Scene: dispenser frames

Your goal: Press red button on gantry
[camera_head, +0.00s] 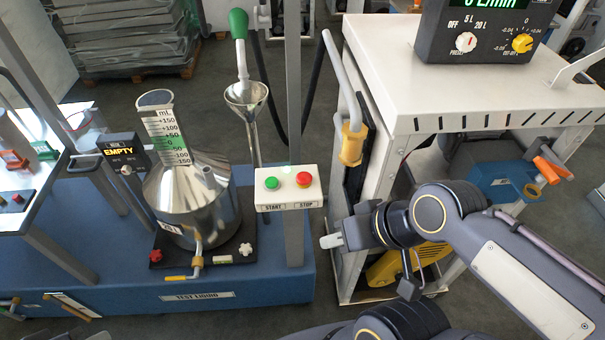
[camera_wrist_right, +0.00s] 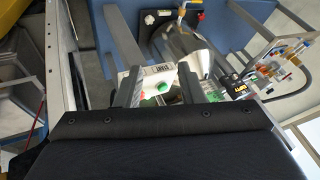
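The gantry's white button box (camera_head: 288,198) is on the grey upright post, in the middle of the head view. It carries a red STOP button (camera_head: 303,179) on the right and a green START button (camera_head: 271,183) on the left. My right gripper (camera_head: 330,241) is to the right of the box and nearer to me, apart from it and empty. In the right wrist view its two fingers (camera_wrist_right: 160,92) stand apart. The white box (camera_wrist_right: 152,75) and green button (camera_wrist_right: 162,87) show between them; the red button is largely hidden there. My left gripper is out of view.
A steel vessel (camera_head: 192,205) with a scaled neck stands left of the box on the blue base (camera_head: 240,290). A funnel (camera_head: 246,98) hangs behind the box. A white cabinet (camera_head: 385,70) with a yellow-gripped nozzle (camera_head: 352,143) is close on the right.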

